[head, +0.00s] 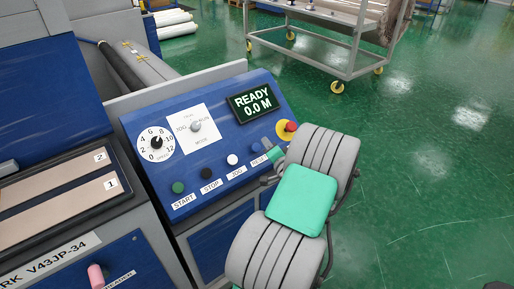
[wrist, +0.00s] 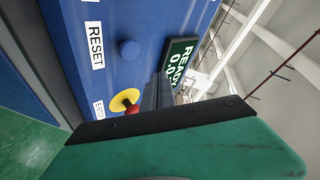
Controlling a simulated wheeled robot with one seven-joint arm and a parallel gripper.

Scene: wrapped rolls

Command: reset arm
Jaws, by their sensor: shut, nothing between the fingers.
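My gripper (head: 258,167) is in front of the lower right part of the blue control panel (head: 180,140), close to the RESET label. In the wrist view my gripper (wrist: 158,92) has its fingers together with nothing between them. The round blue reset button (wrist: 128,48) is beside the fingers, with a visible gap in that view. The RESET label (wrist: 96,45) is next to it. The display (head: 252,102) reads READY 0.0 M. My grey and teal arm covers part of the area right of the panel.
A red emergency stop on a yellow base (head: 287,128) is close to my gripper. Green (head: 178,187), black (head: 207,172) and white (head: 232,159) buttons line the panel. A wheeled cart (head: 345,50) stands behind. The green floor (head: 430,170) at right is clear.

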